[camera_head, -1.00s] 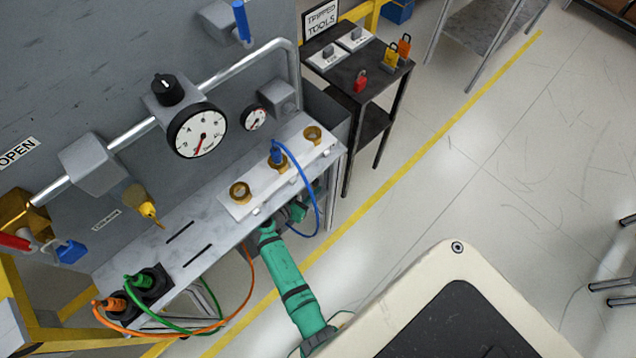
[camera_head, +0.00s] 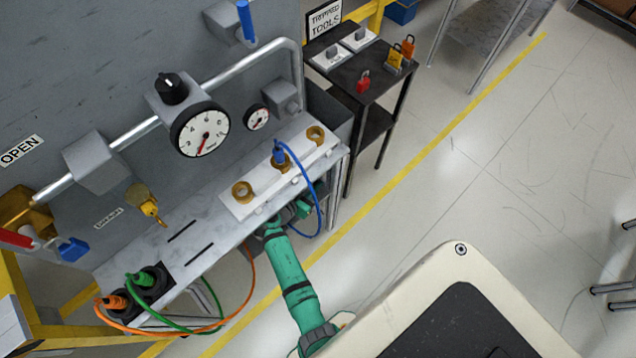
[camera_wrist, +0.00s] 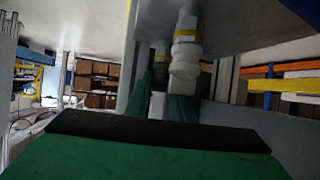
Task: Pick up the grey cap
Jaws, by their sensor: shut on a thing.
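My green arm reaches under the grey shelf in the head view, and my gripper (camera_head: 302,209) is mostly hidden beneath the shelf's front edge. In the wrist view, the two green fingers of my gripper (camera_wrist: 163,106) stand upright below the underside fittings. They are closed on a small light grey piece (camera_wrist: 158,104), which appears to be the grey cap. Its outline is largely hidden by the fingers. A pale fitting with a yellow band (camera_wrist: 185,62) hangs close above the right finger. I cannot tell whether the held piece touches a fitting.
The shelf (camera_head: 206,236) is directly above my gripper. A blue hose (camera_head: 318,205) loops down beside my wrist. Orange (camera_head: 252,290) and green cables hang to the left. A black tool table (camera_head: 375,88) stands at the back right. The floor to the right is open.

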